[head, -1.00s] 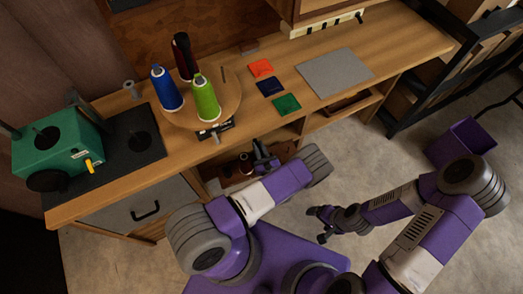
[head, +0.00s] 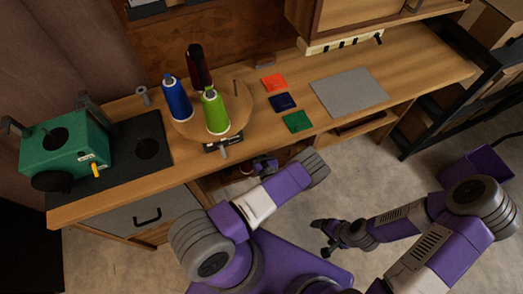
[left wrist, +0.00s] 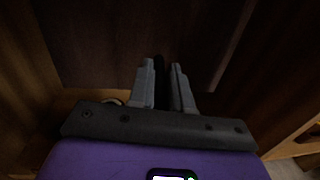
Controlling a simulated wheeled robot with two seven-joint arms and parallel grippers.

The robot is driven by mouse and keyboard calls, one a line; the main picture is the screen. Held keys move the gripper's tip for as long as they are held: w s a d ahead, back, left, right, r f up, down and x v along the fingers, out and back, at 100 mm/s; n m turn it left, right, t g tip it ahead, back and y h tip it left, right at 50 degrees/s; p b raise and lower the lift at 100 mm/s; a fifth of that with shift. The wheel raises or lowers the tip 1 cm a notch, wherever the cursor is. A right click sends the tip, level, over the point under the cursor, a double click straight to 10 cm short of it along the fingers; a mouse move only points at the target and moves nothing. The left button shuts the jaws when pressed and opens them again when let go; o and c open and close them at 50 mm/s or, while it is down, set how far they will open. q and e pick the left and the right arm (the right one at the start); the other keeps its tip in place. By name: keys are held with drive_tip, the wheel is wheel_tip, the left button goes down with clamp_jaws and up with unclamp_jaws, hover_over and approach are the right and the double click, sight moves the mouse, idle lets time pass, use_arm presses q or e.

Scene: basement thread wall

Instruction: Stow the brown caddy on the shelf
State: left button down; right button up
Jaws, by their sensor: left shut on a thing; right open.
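My left arm reaches into the open shelf space under the workbench. The left gripper (head: 264,164) is partly hidden by the forearm and the bench edge. The left wrist view shows its two fingers (left wrist: 162,88) closed on a narrow dark part, apparently the brown caddy's handle. The caddy (head: 240,173) is only partly seen in the shadow of the shelf space (head: 212,183), beside the gripper; whether it rests on the shelf floor I cannot tell. My right gripper (head: 322,238) is open and empty above the concrete floor, right of the left arm.
The bench top carries a round board (head: 241,118) with blue, green and dark red thread cones, a green machine (head: 65,142), coloured squares and a grey sheet (head: 349,90). A purple bin (head: 478,168) stands right.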

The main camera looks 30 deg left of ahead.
use_arm(q)
drive_tip(key=shift+x, duration=1.25)
drive_tip(key=shift+a+f, duration=0.15)
drive_tip(key=shift+f, duration=0.05)
drive_tip(key=shift+s+f, duration=0.1)
drive_tip(key=shift+f, duration=0.1)
use_arm(e)
drive_tip(key=shift+w+f, duration=0.1)
drive_tip(key=shift+w, duration=0.4)
use_arm(q)
drive_tip(key=c, duration=1)
unclamp_jaws()
drive_tip(key=shift+f, duration=0.15)
drive_tip(key=shift+s, duration=0.1)
